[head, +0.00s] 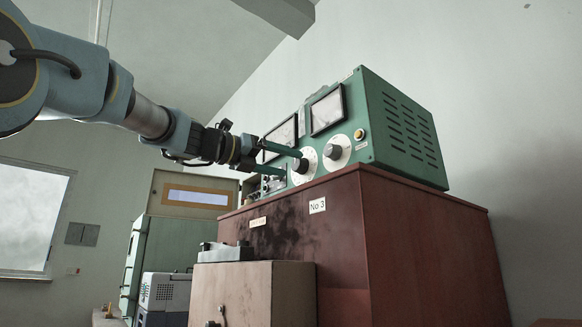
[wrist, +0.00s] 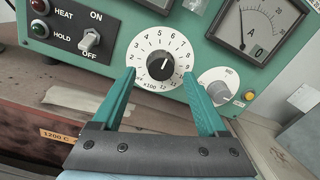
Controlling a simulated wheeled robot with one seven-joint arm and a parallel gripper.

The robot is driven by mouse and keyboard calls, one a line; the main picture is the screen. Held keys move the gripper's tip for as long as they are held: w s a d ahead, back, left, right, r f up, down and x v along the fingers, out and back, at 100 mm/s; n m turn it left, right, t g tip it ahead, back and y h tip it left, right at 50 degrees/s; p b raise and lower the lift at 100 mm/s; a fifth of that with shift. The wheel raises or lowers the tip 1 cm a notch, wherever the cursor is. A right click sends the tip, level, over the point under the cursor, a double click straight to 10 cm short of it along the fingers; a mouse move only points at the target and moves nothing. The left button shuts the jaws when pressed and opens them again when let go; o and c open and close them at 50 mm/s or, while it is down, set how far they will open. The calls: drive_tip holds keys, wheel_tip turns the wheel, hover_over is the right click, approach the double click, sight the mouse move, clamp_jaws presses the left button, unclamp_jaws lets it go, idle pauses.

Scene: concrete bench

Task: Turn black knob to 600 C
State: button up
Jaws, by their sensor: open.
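The black knob (wrist: 161,67) sits at the centre of a white round dial (wrist: 147,50) with numbers around its rim and "x100" below. The mark on the knob is too small for me to read its setting. In the head view the same dial (head: 303,177) is on the front of the green instrument box (head: 375,135), with the knob largely hidden by my finger. My gripper (wrist: 159,74) is open, with one green finger on each side of the knob. It also shows at the panel in the head view (head: 291,163). I see no contact with the knob.
The box stands on a red-brown cabinet (head: 420,240).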

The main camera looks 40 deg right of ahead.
drive_tip(key=a+b, duration=0.1)
drive_tip(key=a, duration=0.7)
drive_tip(key=shift+w, duration=0.4)
drive_tip(key=shift+a+f, duration=0.1)
